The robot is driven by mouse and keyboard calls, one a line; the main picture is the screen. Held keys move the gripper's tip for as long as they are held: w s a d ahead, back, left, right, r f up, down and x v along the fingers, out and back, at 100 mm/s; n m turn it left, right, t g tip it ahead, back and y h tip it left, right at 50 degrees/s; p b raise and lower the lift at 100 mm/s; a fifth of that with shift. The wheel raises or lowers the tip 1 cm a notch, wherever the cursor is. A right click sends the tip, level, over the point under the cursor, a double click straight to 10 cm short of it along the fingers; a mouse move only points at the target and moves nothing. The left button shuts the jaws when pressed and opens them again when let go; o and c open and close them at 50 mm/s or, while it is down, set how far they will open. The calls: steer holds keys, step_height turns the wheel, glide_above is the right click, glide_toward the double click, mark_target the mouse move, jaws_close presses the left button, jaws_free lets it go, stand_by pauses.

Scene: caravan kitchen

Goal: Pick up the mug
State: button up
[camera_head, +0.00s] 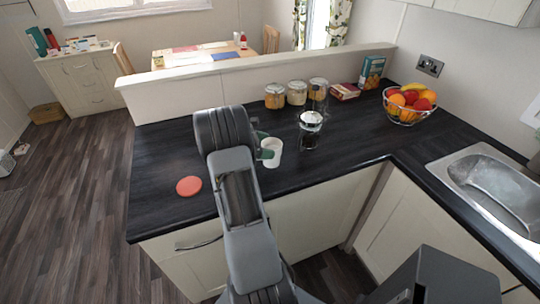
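A white mug (273,150) stands on the dark worktop, just right of my arm's wrist. My gripper (264,146) is at the left side of the mug, with greenish finger parts showing at its rim and side. My arm hides most of the gripper. I cannot tell whether the fingers touch the mug or are closed on it.
A glass jug or press with a metal lid (311,124) stands close behind and right of the mug. Several jars (297,93) and a fruit bowl (409,104) are further back. The sink (494,188) is right.

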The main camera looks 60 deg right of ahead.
steer(key=c, duration=0.7)
steer(key=shift+r, duration=0.1)
